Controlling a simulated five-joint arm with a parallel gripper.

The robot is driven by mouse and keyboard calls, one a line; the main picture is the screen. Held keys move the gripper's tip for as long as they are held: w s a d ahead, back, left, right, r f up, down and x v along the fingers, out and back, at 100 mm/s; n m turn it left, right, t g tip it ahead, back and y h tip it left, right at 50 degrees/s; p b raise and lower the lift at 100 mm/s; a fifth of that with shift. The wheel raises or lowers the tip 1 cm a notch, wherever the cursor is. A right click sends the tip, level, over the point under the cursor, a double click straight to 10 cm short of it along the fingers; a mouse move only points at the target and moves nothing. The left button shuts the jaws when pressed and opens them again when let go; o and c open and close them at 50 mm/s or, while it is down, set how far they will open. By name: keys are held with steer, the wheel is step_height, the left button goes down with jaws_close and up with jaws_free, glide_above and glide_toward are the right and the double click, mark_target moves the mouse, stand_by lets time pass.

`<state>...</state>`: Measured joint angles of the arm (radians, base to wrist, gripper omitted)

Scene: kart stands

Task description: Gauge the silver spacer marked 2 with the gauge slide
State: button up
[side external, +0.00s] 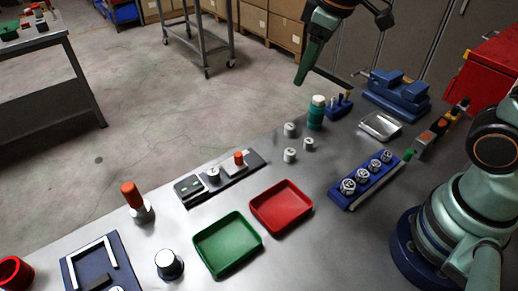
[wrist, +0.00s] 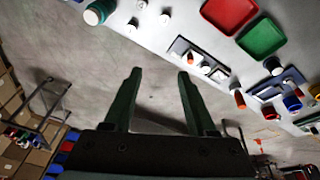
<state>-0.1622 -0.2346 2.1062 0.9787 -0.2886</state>
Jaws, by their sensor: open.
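Three small silver spacers stand upright on the grey bench in the side external view: one at the back (side external: 289,129), one to the right (side external: 308,144) and one in front (side external: 289,155). Their marks are too small to read, so I cannot tell which is marked 2. The dark gauge slide (side external: 205,187) lies left of them, with an orange-topped piece and a silver piece on it; it also shows in the wrist view (wrist: 202,61). My gripper (wrist: 159,74) is open and empty, raised beyond the bench's back edge, away from the spacers.
A red tray (side external: 281,207) and a green tray (side external: 228,244) lie in front of the gauge. A teal bottle (side external: 316,113) stands behind the spacers. A blue rack (side external: 350,200) with several metal pieces is to the right. An orange-handled tool (side external: 137,200) stands at left.

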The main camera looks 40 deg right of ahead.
steer(key=w+a+f+n+g, duration=0.2)
steer(key=w+a+f+n, duration=0.2)
steer(key=w+a, duration=0.15)
steer(key=n+g, duration=0.1)
steer(key=n, duration=0.2)
glide_toward(238, 154)
steer(key=shift+h, duration=0.3)
step_height(238, 154, down, 10)
steer(key=shift+w+a+f, duration=0.1)
steer(key=shift+w+a, duration=0.05)
steer(key=shift+a, duration=0.1)
jaws_close()
